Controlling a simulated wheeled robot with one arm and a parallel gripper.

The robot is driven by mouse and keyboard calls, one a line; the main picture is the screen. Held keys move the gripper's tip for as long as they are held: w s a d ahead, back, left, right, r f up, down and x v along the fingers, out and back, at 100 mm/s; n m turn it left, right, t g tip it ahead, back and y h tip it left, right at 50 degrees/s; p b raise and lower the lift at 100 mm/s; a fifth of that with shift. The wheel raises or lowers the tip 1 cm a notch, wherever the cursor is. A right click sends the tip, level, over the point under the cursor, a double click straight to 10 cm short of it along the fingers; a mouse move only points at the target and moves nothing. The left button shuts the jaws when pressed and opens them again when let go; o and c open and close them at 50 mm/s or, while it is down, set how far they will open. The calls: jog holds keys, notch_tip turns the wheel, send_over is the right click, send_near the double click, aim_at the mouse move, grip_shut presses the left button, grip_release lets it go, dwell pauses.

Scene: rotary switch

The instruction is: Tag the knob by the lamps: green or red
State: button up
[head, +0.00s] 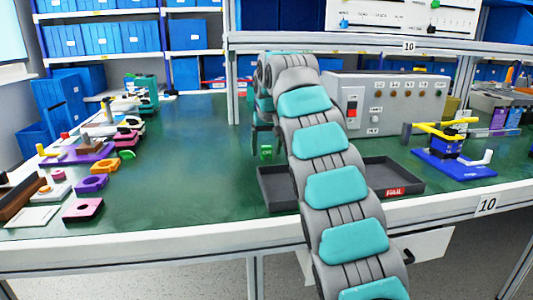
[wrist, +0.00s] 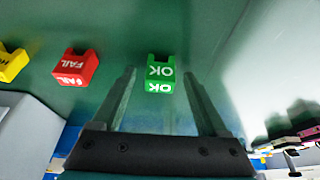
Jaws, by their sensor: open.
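A grey control box (head: 395,105) stands on the bench, partly behind my arm. Its front has a row of small brownish lamps (head: 408,94), none clearly lit, a red switch (head: 351,108) and small white controls (head: 376,111). I cannot tell which part is the rotary knob. A green OK tag (wrist: 160,72) lies on the green bench; it also shows in the head view (head: 265,152). My gripper (wrist: 159,80) is open, with its fingers on either side of the OK tag's line; contact is not visible. A red FAIL tag (wrist: 76,67) lies to the left in the wrist view.
A yellow tag (wrist: 12,64) lies left of the red one in the wrist view. A dark tray (head: 275,191) with a red FAIL label sits at the bench front. A blue fixture with yellow bars (head: 455,165) stands right. Several coloured parts crowd the left; the centre-left bench is clear.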

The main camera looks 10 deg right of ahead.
aim_at(270, 146)
jog(key=shift+c, duration=0.3)
grip_shut()
jog(key=shift+r, duration=0.15)
dwell(0.4)
jog(key=shift+r+p, duration=0.7)
jog(key=shift+r, duration=0.9)
jog(key=shift+s+d+b, duration=0.5)
jog(key=shift+s+b, duration=0.35)
jog(key=shift+b, duration=0.05)
jog(key=shift+s+d+r+b, duration=0.2)
jog(key=shift+s+b, duration=0.2)
jog(key=shift+s, duration=0.2)
jog(key=shift+s+d+f, duration=0.1)
jog(key=shift+s+d, duration=0.1)
jog(key=shift+s, duration=0.15)
jog(key=s+d+b, duration=0.1)
jog(key=s, duration=0.2)
jog(key=s+d+r, duration=0.1)
jog(key=s+d, duration=0.1)
jog(key=s, duration=0.2)
jog(key=s+d+b, duration=0.1)
jog(key=s+d, duration=0.1)
jog(key=s, duration=0.1)
jog(key=shift+s+d+r+b, duration=0.15)
jog(key=shift+s+r+b, duration=0.05)
jog(key=shift+s+b, duration=0.2)
